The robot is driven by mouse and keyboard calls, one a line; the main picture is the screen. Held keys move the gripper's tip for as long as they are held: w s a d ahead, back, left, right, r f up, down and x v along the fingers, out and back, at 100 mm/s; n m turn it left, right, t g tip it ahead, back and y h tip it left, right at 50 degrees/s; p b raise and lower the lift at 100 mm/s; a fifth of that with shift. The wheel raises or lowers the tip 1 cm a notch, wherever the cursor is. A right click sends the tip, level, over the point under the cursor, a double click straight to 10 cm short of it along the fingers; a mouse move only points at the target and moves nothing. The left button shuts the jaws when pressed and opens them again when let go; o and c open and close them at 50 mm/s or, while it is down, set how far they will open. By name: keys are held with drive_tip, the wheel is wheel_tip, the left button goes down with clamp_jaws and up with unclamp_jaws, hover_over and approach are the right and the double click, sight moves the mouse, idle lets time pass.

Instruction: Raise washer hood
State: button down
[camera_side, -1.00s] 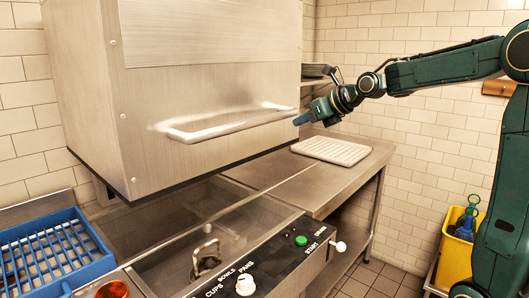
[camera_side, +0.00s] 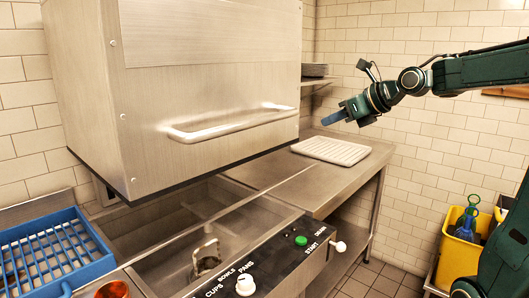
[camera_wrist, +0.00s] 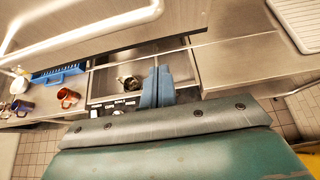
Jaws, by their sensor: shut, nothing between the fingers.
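The steel washer hood (camera_side: 215,95) stands raised above the wash basin, with an open gap under its lower edge. Its bar handle (camera_side: 230,126) runs across the front face and also shows at the top left of the wrist view (camera_wrist: 95,32). My gripper (camera_side: 331,118) is to the right of the hood and handle, clear of both, over the side counter. In the wrist view its blue fingers (camera_wrist: 157,86) are together with nothing between them. The open basin (camera_side: 190,235) shows below the hood.
A control panel (camera_side: 272,262) with a green start button fronts the basin. A blue rack (camera_side: 48,250) sits at left, with mugs (camera_wrist: 68,97) near it. A white ribbed board (camera_side: 331,150) lies on the right counter. A yellow bucket (camera_side: 457,250) stands at lower right.

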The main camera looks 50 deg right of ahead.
drive_tip(key=shift+s+r, duration=0.15)
drive_tip(key=shift+s, duration=0.15)
drive_tip(key=c, duration=1.5)
unclamp_jaws()
drive_tip(key=shift+a, duration=0.1)
drive_tip(key=shift+o, duration=0.8)
drive_tip(key=shift+w+a, duration=0.15)
drive_tip(key=shift+a, duration=0.1)
drive_tip(key=n+t, duration=0.4)
drive_tip(key=n, duration=1.4)
approach(254, 123)
drive_tip(key=s, duration=0.3)
drive_tip(key=shift+w+r, duration=0.1)
drive_tip(key=shift+r, duration=0.3)
drive_tip(key=shift+w, duration=0.1)
drive_tip(key=shift+w+f, duration=0.45)
drive_tip(key=shift+w, duration=1.8)
drive_tip(key=shift+w+f, duration=0.45)
drive_tip(key=shift+w, duration=1.8)
drive_tip(key=shift+w+f, duration=0.45)
drive_tip(key=shift+w, duration=1.75)
